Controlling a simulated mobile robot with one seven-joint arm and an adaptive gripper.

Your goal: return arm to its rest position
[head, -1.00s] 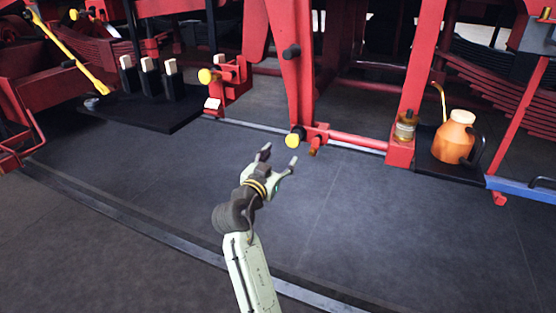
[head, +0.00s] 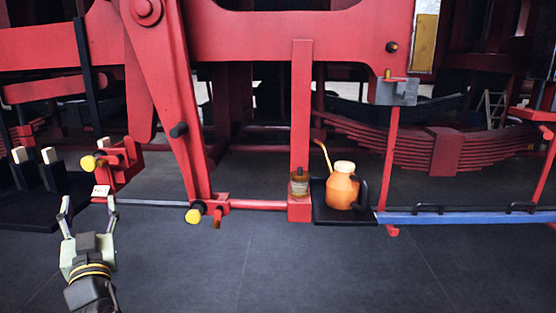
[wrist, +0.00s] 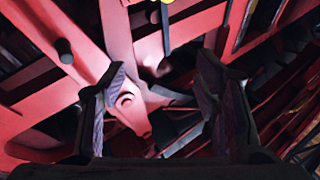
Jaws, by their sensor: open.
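My gripper (head: 88,207) is at the lower left of the head view, its two fingers spread and pointing up the picture. Nothing is between the fingers. In the wrist view my gripper (wrist: 160,100) also shows open, with a dark finger on each side and blurred red framework beyond. In the head view it appears just below a red bracket (head: 122,165) with a yellow knob and a small white tag. I cannot tell how far apart they are.
An orange oil can (head: 341,188) stands on a black tray (head: 345,217), beside a small amber jar (head: 298,184) on a red post. A blue bar (head: 470,217) runs right. Black blocks with pale tops (head: 48,156) stand at left. The dark floor (head: 330,270) is clear.

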